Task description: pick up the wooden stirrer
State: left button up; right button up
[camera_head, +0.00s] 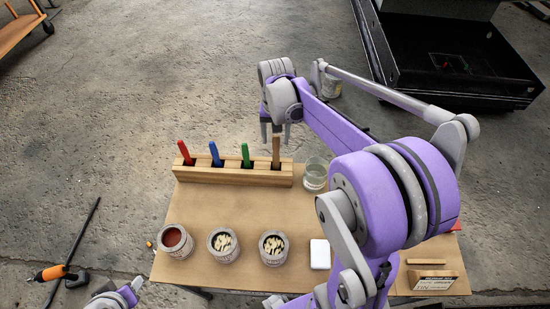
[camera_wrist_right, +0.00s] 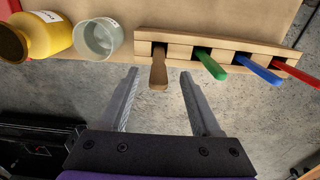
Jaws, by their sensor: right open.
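The wooden stirrer (camera_head: 276,150) stands upright in the right-hand slot of a wooden rack (camera_head: 225,176). In the right wrist view the stirrer (camera_wrist_right: 158,72) shows between the two fingertips. My right gripper (camera_head: 275,134) is open and empty, with its fingers by the upper part of the stirrer. In the wrist view the open right gripper (camera_wrist_right: 159,74) shows a gap on each side of the stirrer; I cannot tell whether the tips reach around it in depth.
Green (camera_head: 246,156), blue (camera_head: 214,154) and red (camera_head: 184,152) sticks share the rack. A glass jar (camera_head: 314,176) stands right of it. Three pots stand in front, including one with reddish contents (camera_head: 176,242). A yellow bottle (camera_wrist_right: 42,36) shows in the wrist view.

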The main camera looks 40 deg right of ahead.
aim_at(276, 148)
jog(key=shift+f, duration=0.5)
jog(key=f, duration=0.5)
jog(key=shift+w+d+f, duration=0.25)
jog(key=shift+d+f, duration=0.05)
jog(key=shift+c, duration=0.2)
grip_shut()
